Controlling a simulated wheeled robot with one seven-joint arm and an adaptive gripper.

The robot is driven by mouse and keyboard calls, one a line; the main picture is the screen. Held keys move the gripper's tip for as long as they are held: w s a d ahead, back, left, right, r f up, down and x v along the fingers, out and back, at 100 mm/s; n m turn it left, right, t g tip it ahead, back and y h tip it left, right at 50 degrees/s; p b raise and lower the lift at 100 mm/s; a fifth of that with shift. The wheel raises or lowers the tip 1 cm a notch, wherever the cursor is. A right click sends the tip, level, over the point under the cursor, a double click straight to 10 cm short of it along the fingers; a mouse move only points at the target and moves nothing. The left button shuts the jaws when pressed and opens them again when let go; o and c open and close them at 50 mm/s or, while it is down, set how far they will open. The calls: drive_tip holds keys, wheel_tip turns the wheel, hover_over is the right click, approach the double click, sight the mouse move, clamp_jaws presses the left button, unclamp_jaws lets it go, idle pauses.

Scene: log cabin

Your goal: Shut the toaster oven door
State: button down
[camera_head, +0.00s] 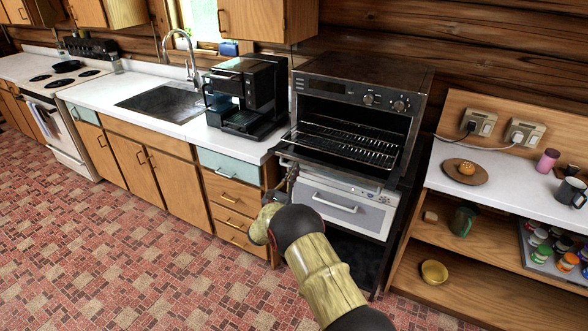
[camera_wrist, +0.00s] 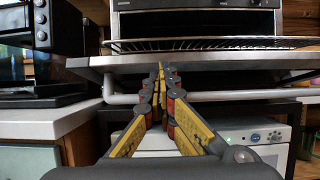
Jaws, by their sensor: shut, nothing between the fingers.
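The toaster oven (camera_head: 372,88) is a dark box with knobs along its top panel, and wire racks show inside its open front. Its door (camera_wrist: 240,63) is folded down, roughly level. The door's handle bar (camera_wrist: 235,96) runs below the door's front edge in the wrist view. My gripper (camera_head: 291,172) is shut and empty at the left front of the door. In the wrist view, my fingertips (camera_wrist: 163,72) point at the door's front edge, overlapping the handle bar; I cannot tell whether they touch.
A white appliance (camera_head: 350,208) with a handle sits below the toaster oven. A black coffee machine (camera_head: 247,95) stands on the white counter (camera_head: 190,128) to the left. A shelf unit (camera_head: 470,192) with a plate and cups stands right. The tiled floor (camera_head: 110,235) at left is clear.

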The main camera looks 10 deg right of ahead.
sight(296, 157)
drive_tip(key=shift+g+y, duration=0.3)
drive_tip(key=shift+g, duration=0.1)
drive_tip(key=r+p, duration=0.2)
drive_tip(key=r, duration=0.1)
drive_tip(key=r+p, duration=0.1)
drive_tip(key=r, duration=0.1)
drive_tip(key=shift+w+d+r, duration=0.15)
drive_tip(key=shift+w+d, duration=0.15)
drive_tip(key=shift+r+p, duration=0.3)
drive_tip(key=shift+p, duration=0.05)
drive_tip(key=shift+w+d+r+g+y+p, duration=0.1)
drive_tip(key=shift+w+r+g+y+p, duration=0.1)
drive_tip(key=shift+g+y+p, duration=0.15)
drive_tip(key=shift+f, duration=0.15)
